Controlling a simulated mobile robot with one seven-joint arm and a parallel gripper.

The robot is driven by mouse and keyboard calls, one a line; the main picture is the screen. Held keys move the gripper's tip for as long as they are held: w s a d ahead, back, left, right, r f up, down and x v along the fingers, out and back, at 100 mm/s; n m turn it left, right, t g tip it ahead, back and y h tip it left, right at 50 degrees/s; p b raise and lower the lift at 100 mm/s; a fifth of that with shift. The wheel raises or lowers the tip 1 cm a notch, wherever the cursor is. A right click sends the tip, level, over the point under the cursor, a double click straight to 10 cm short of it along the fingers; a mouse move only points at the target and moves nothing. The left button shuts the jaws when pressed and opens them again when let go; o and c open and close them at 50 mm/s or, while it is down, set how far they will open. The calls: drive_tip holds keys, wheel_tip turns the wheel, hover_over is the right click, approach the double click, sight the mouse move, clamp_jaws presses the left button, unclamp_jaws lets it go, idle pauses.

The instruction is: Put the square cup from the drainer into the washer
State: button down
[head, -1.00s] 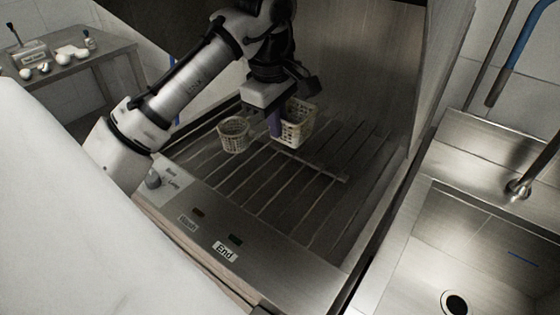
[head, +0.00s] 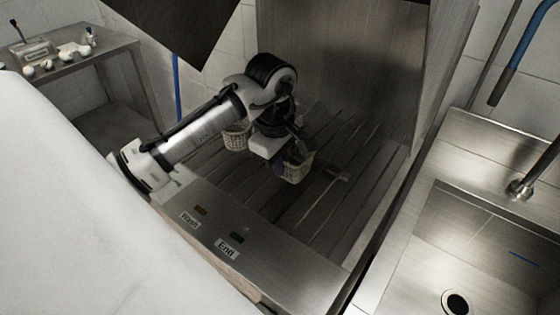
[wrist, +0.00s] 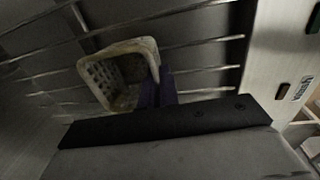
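The square cup, a pale perforated basket (head: 298,170), is inside the washer, low over its slatted rack (head: 325,205). My gripper (head: 279,167), with purple fingers, is at the cup's left side in the head view. In the wrist view the cup (wrist: 92,73) lies tilted in the picture, and the purple fingers (wrist: 155,92) are at its right wall, shut on it. Whether the cup's base touches the rack I cannot tell. A round perforated basket (head: 236,137) stands on the rack behind my arm, partly hidden.
The washer's steel front panel (head: 290,268) has Wash and End labels. Its steel back wall (head: 335,60) rises behind the rack, and a dark hood (head: 170,25) hangs above. A sink (head: 480,245) is at right; a side table (head: 75,58) with small items is at far left.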

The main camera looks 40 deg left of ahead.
drive_tip(key=shift+f, duration=0.15)
drive_tip(key=c, duration=1.6)
unclamp_jaws()
drive_tip(key=shift+c, duration=0.2)
wheel_tip(320, 180, up, 12)
drive_tip(key=s, duration=0.1)
drive_tip(key=shift+s, duration=0.2)
